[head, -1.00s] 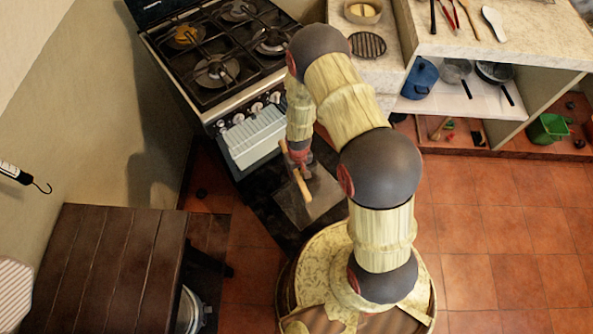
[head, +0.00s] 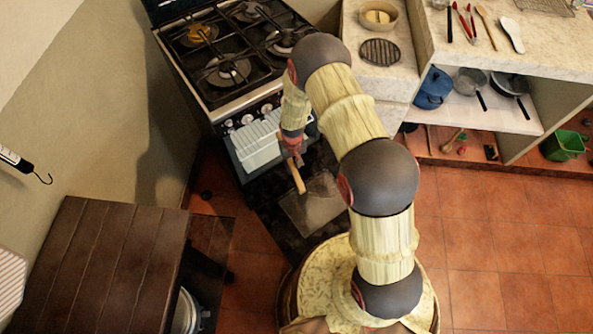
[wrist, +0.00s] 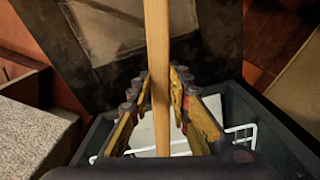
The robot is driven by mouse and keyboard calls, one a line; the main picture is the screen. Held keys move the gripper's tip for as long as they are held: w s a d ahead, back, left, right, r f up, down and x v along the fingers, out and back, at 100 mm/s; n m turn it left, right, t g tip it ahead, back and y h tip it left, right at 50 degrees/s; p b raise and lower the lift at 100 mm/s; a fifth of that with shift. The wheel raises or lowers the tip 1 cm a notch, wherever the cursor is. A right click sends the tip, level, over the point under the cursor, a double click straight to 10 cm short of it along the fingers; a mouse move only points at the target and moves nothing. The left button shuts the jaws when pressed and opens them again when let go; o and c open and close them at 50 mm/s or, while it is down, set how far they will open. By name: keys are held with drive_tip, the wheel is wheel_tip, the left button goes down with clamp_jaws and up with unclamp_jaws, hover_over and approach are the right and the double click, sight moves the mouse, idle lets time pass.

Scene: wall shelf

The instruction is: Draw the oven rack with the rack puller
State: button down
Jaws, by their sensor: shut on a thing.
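My gripper (head: 291,142) is shut on the wooden handle of the rack puller (head: 299,180). In the wrist view my gripper (wrist: 161,80) has its fingers on both sides of the puller's pale stick (wrist: 158,50). The oven rack (head: 258,142), white and ribbed, shows at the oven front, just left of my gripper. White wire of the rack (wrist: 238,130) shows low in the wrist view, behind the fingers. The oven door (head: 310,205) is folded down, its glass pane facing up. The puller's far end is hidden, so I cannot tell whether it touches the rack.
The stove top (head: 225,60) with its burners stands above the oven. A dark wooden table (head: 110,260) is at the lower left. A counter with shelves (head: 500,115) is at the right. The tiled floor (head: 490,240) at the right is clear.

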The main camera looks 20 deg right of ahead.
drive_tip(key=shift+w+a+f+b, duration=0.25)
drive_tip(key=shift+w+f+b, duration=0.05)
drive_tip(key=shift+w, duration=0.35)
drive_tip(key=shift+f+b, duration=0.85)
drive_tip(key=shift+f, duration=0.45)
drive_tip(key=shift+s+d, duration=0.1)
drive_tip(key=shift+s, duration=0.05)
